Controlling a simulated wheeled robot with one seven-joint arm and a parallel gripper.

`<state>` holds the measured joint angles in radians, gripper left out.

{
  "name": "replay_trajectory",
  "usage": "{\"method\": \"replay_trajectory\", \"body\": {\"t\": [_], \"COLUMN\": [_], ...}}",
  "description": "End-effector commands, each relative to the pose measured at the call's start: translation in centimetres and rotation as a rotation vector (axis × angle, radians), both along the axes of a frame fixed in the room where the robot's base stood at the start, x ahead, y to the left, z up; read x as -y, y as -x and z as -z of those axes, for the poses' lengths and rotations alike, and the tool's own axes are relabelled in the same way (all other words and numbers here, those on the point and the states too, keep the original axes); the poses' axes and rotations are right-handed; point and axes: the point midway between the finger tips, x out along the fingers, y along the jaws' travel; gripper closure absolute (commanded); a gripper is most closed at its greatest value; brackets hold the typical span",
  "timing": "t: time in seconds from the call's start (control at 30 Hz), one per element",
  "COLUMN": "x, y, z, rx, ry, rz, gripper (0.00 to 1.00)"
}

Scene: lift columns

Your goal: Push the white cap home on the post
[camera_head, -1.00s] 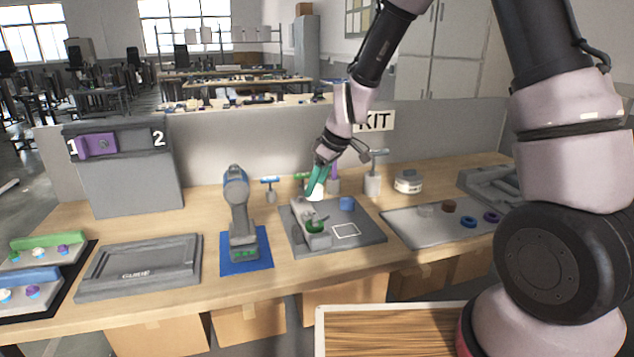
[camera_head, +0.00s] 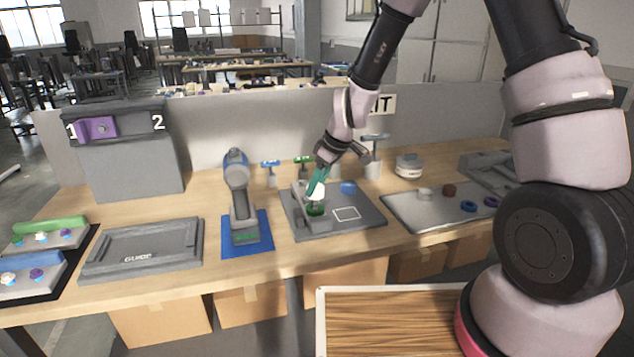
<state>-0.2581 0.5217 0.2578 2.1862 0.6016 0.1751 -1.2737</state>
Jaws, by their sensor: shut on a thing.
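My gripper (camera_head: 318,184), with teal fingers, points down over the grey fixture plate (camera_head: 368,219) in the middle of the bench. It is shut on the white cap (camera_head: 317,197), which shows as a small pale patch below the fingertips. A green part (camera_head: 315,210) on the fixture sits right under the cap. The post itself is hidden by the cap and fingers, and I cannot tell whether the cap touches it.
A blue cylinder (camera_head: 348,188) stands on the plate just right of my gripper. A grey and blue upright device (camera_head: 238,195) is to the left. Handled tools (camera_head: 271,172) stand behind. A grey tray (camera_head: 415,216) with rings is at right.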

Motion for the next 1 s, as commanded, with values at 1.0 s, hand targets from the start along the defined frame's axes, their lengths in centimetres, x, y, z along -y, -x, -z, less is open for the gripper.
{"method": "replay_trajectory", "body": {"t": [1.0], "x": [0.0], "y": [0.0], "z": [1.3], "rx": [-0.001], "ry": [-0.001], "rz": [0.001], "gripper": [0.97]}}
